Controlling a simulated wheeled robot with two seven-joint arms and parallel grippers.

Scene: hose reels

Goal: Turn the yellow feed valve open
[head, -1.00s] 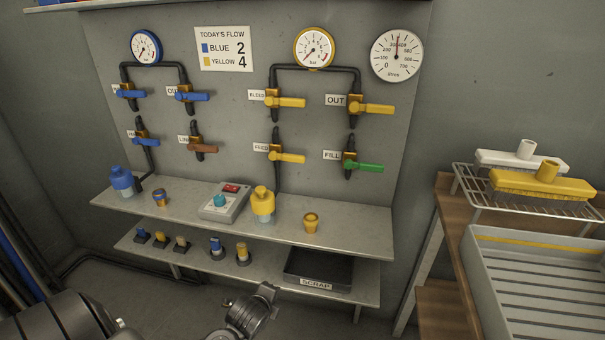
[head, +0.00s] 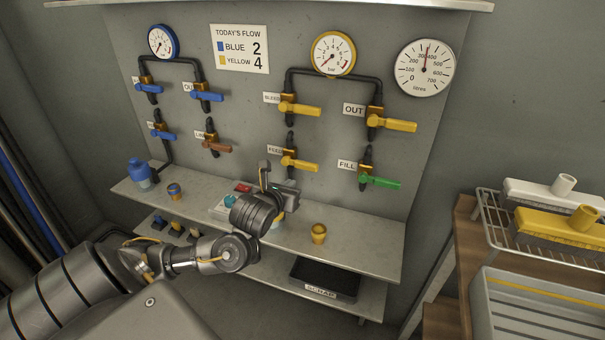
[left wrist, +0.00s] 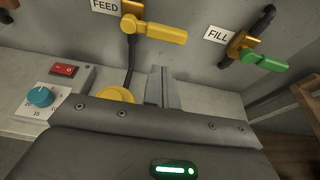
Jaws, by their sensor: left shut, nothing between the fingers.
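The yellow feed valve (head: 300,164) is on the wall panel beside its FEED label, in the lower row. Its yellow handle points right, across the vertical pipe. It also shows at the top of the left wrist view (left wrist: 160,32). My left gripper (head: 265,172) is shut and empty, just below and left of this valve in the head view, and apart from it. In the left wrist view its closed fingers (left wrist: 161,88) show below the handle. My right gripper is not in view.
The green FILL valve (head: 379,181) is to the right, and the yellow BLEED valve (head: 300,108) above. Below, the shelf (head: 365,248) holds a yellow fitting (head: 319,233) and a control box (left wrist: 55,88). A yellow bottle (left wrist: 115,95) is mostly hidden by my left gripper.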

